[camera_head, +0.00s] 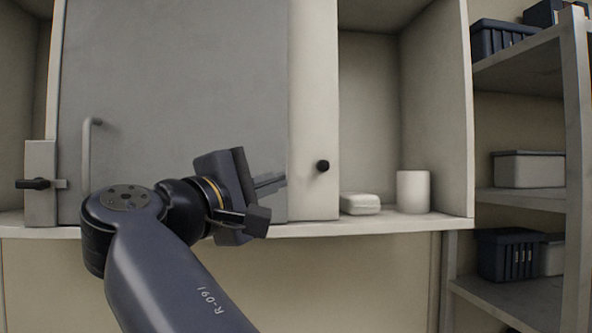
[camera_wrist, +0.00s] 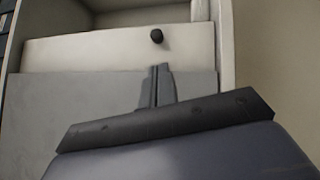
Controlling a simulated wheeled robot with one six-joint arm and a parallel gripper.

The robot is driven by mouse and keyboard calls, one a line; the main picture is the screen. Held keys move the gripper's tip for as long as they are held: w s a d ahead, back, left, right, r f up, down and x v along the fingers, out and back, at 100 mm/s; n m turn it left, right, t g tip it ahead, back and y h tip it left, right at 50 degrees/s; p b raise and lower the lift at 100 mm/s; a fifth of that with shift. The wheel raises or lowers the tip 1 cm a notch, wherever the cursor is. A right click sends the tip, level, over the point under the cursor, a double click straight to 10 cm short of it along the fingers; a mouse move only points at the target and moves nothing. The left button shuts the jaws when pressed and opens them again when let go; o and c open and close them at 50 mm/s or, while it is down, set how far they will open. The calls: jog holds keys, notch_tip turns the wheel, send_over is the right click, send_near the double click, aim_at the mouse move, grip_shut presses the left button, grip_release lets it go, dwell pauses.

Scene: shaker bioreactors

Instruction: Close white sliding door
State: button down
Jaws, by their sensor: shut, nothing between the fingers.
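The white sliding door (camera_head: 312,85) shows as a narrow upright strip at the right edge of a grey door panel (camera_head: 180,90), which appears to overlap it. It has a round black knob (camera_head: 322,166) low on its right side. The cabinet is open to the right of it. My gripper (camera_head: 272,183) is shut and empty, in front of the grey panel, left of the knob and a little lower. In the wrist view the closed fingertips (camera_wrist: 160,72) point toward the white door (camera_wrist: 95,48), apart from the knob (camera_wrist: 157,35) in the picture. Contact cannot be told.
In the open compartment stand a white cylinder (camera_head: 413,191) and a low white block (camera_head: 360,203). A grey handle (camera_head: 87,155) is on the grey panel. A small latch with a black knob (camera_head: 40,184) is at far left. Shelves with bins (camera_head: 528,168) stand at right.

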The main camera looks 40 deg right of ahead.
aim_at(304, 172)
jog(key=shift+p+x, duration=1.1)
jog(key=shift+x, duration=2.9)
jog(key=shift+d, duration=0.1)
